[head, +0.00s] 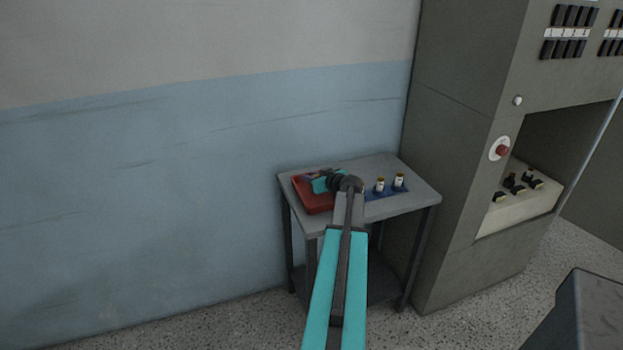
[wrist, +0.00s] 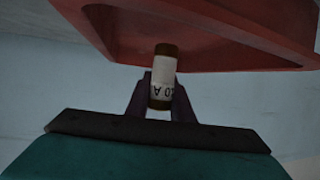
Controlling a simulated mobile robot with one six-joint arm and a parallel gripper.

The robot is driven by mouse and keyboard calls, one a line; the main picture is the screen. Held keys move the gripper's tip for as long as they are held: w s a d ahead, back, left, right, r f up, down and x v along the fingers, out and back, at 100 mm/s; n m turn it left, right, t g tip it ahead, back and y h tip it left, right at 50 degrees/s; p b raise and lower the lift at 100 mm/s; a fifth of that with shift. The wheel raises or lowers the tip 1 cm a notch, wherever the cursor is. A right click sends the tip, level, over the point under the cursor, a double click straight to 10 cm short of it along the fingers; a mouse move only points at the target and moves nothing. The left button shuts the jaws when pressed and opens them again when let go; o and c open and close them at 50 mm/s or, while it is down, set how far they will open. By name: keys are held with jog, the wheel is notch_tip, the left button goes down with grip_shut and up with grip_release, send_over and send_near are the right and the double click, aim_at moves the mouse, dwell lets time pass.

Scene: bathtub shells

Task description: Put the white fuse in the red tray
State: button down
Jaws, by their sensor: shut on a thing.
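My gripper (head: 309,178) is over the red tray (head: 318,205) on the grey table in the head view. In the wrist view my gripper (wrist: 162,92) is shut on a white fuse (wrist: 162,76) with brown-gold end caps and dark lettering. The fuse lies between the two dark fingers, and its far end overlaps the edge of the red tray (wrist: 235,48) in the picture. Whether it touches the tray I cannot tell. In the head view the held fuse cannot be made out.
A blue holder (head: 385,194) with two upright white fuses (head: 380,185) (head: 399,181) stands on the grey table (head: 408,203), right of the tray. A grey cabinet (head: 455,160) stands close at the right. A blue and grey wall is behind the table.

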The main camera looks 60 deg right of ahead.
jog(key=shift+f, duration=0.65)
jog(key=shift+f, duration=0.15)
jog(key=c, duration=1.6)
grip_release()
jog(key=shift+o, duration=0.2)
jog(key=shift+r, duration=0.25)
jog(key=shift+b+v, duration=1.3)
jog(key=shift+v, duration=4.7)
